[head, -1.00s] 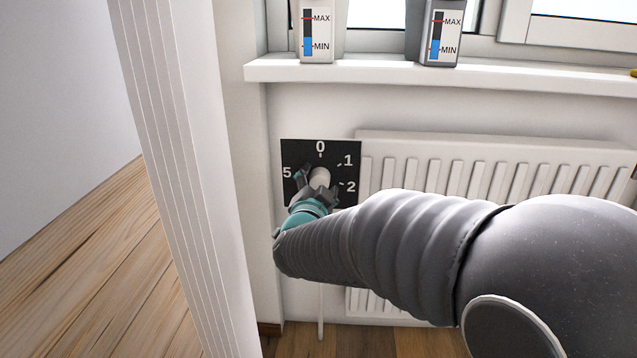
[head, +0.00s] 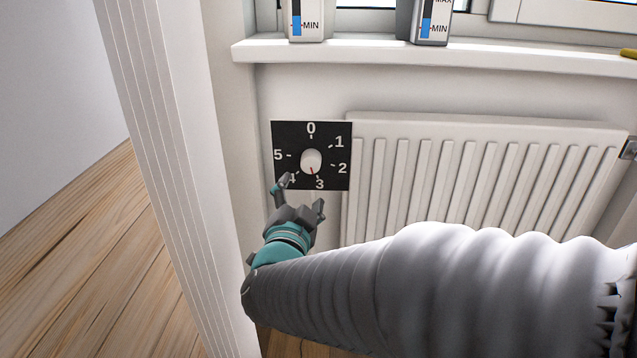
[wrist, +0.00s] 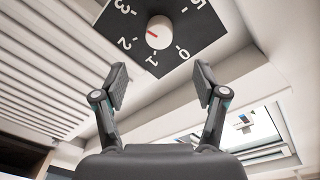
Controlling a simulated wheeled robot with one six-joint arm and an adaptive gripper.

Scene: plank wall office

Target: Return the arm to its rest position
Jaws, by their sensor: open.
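My gripper (head: 302,196) is open and empty, below and in front of a black dial plate (head: 286,137) on the wall in the head view. The plate carries numbers 0 to 5 around a white knob (head: 311,158). The knob's red mark points down, close to the 3. The gripper is apart from the knob; one finger overlaps the plate's lower left edge and partly covers the 4. In the wrist view, the two fingers (wrist: 161,86) stand wide apart with nothing between them, and the knob (wrist: 159,33) shows beyond them. My grey-sleeved arm reaches in from the right.
A white radiator (head: 480,125) is on the wall to the right of the plate. A window sill (head: 450,57) above bears two level-marked containers (head: 306,22) (head: 432,25). A white ribbed post (head: 170,150) stands close on the left. Wooden floor lies beyond it.

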